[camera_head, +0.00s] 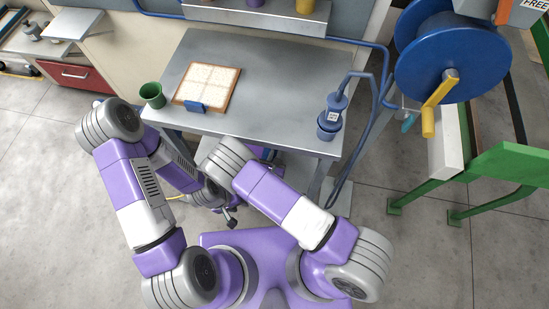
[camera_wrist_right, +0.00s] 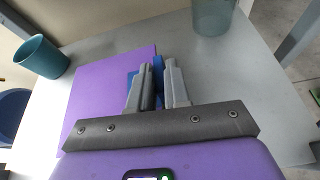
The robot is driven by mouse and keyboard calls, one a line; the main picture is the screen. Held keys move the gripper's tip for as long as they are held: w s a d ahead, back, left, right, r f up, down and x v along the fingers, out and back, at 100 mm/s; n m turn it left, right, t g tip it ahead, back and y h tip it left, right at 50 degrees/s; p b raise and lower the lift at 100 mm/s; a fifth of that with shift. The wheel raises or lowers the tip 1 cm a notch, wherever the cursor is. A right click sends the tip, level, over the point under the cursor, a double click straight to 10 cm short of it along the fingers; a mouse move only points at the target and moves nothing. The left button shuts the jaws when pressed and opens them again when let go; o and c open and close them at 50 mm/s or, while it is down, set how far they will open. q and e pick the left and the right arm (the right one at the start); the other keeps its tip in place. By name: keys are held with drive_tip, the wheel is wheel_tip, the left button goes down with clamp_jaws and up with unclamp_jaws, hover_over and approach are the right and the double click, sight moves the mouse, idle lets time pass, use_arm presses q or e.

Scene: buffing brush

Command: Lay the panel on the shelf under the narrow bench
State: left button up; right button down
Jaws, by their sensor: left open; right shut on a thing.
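A flat purple panel (camera_wrist_right: 110,88) lies over a grey surface, seemingly the shelf (camera_wrist_right: 245,75) under the bench, in the right wrist view. My right gripper (camera_wrist_right: 158,72) is shut on a blue grip piece at the panel. I cannot tell whether the panel touches the shelf. In the head view the narrow bench (camera_head: 270,90) hides the right gripper and this panel. My left gripper (camera_head: 229,214) is open and empty, low in front of the bench.
Beside the panel are a teal cup (camera_wrist_right: 42,57) and a grey-blue vessel (camera_wrist_right: 213,15). A blue reel (camera_head: 455,60) is at right.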

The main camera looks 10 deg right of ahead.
wheel_tip(320, 180, down, 2)
drive_tip(key=shift+f+b, duration=0.2)
drive_tip(key=shift+b, duration=0.15)
drive_tip(key=shift+r, duration=0.15)
drive_tip(key=c, duration=1.1)
unclamp_jaws()
